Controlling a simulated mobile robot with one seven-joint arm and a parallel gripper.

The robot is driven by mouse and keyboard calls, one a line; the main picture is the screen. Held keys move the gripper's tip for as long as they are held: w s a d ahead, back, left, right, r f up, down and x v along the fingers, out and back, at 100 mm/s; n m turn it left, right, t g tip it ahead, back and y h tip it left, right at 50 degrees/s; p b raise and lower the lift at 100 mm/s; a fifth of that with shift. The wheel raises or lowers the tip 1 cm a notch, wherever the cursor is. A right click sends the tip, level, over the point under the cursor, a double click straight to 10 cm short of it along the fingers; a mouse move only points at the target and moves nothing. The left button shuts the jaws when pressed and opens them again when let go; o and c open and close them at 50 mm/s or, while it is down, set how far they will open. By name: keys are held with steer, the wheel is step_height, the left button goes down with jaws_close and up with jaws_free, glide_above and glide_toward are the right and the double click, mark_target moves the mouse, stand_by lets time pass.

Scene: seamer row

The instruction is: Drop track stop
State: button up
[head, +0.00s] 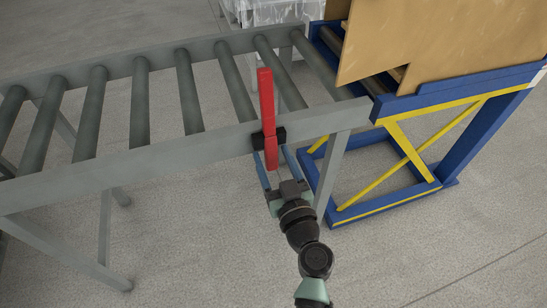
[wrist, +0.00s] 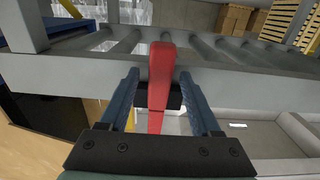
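The track stop is a red bar (head: 266,100) on a black mount (head: 281,136) on the near side rail of the roller conveyor. It stands upright, its upper end above the rail and rollers and its lower end below the mount. My gripper (head: 272,152) is at the lower part of the bar, in front of the rail. In the wrist view the red bar (wrist: 161,70) runs between the two blue fingers of my gripper (wrist: 160,75). A gap shows on each side, so the gripper is open and around the bar without closing on it.
The grey roller conveyor (head: 120,172) extends left, its rollers bare. A blue and yellow frame (head: 455,95) with brown panels (head: 440,45) stands at its right end. A conveyor leg (head: 330,172) is just right of my gripper. The floor in front is clear.

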jaws_close()
stand_by(1.2)
